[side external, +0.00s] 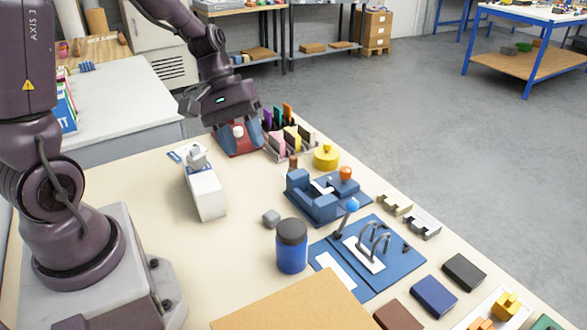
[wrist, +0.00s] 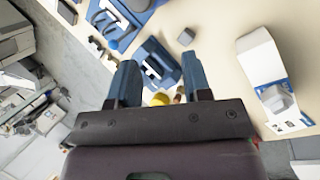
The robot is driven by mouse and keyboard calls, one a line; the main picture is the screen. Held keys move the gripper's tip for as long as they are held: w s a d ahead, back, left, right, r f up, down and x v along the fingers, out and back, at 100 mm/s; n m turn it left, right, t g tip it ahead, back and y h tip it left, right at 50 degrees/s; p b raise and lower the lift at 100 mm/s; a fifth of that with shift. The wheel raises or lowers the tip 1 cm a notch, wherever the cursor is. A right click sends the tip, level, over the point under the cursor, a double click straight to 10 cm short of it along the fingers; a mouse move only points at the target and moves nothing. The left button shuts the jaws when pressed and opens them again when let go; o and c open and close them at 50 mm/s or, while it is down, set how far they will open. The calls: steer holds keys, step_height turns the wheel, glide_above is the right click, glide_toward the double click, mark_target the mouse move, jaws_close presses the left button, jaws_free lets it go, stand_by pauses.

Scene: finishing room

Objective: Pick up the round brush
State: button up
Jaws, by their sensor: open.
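My gripper (side external: 240,143) is open with blue fingers, low over the far end of the bench. In the wrist view its fingers (wrist: 159,62) stand apart with no object clasped. A small pale round piece (side external: 238,131) shows between the fingers in the side view, above a dark red pad (side external: 240,150); I cannot tell whether it is the round brush. A short brown upright piece (side external: 293,161) stands to the right of the gripper, beside a yellow round piece (side external: 326,156). The gripper body hides much of the area below it in the wrist view.
A rack of coloured pieces (side external: 290,138) stands close to the gripper's right. A blue fixture (side external: 318,198), a dark-lidded blue jar (side external: 291,247) and a blue board with hoops (side external: 373,259) occupy the bench's middle and right.

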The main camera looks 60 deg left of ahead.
steer(key=w+a+f+n+t+h, duration=0.3)
steer(key=w+a+f+n, duration=0.2)
steer(key=w+f+n, duration=0.25)
steer(key=n+t+y, duration=0.3)
steer(key=n+t, duration=0.5)
steer(key=n, duration=0.6)
glide_above(296, 165)
steer(key=s+a, duration=0.2)
steer(key=s, duration=0.1)
step_height(296, 165, down, 6)
steer(key=r, duration=0.1)
step_height(296, 165, down, 7)
steer(key=shift+w+a+f, duration=0.1)
steer(key=shift+a, duration=0.05)
steer(key=shift+x, duration=2.55)
steer(key=c, duration=0.7)
steer(key=shift+o, duration=0.2)
